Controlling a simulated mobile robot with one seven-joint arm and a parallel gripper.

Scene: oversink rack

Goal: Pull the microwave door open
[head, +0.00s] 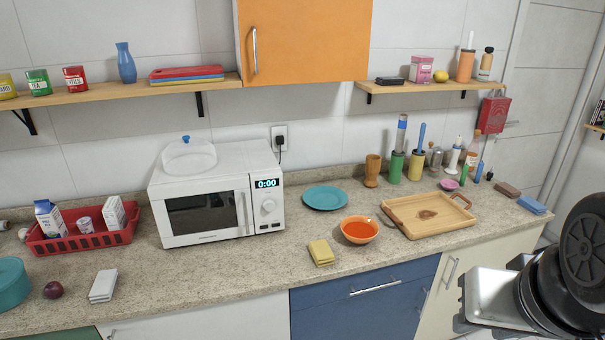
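A white microwave (225,157) stands on the counter left of centre in the head view. Its door (195,213) is shut and has a dark window. A vertical handle (242,212) runs down the door's right edge. Right of it are a display reading 0:00 (267,184) and a round knob (268,206). A clear dome with a blue knob (189,158) sits on top of the microwave. My gripper is not in view; only a dark and metal part, apparently of my arm, shows at the lower right, well away from the microwave.
On the counter (190,274), a yellow sponge (321,252) and an orange bowl (360,230) lie right of the microwave's front. A teal plate (325,197) and wooden tray (440,223) are farther right. A red basket (80,241) stands left. Counter directly before the door is clear.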

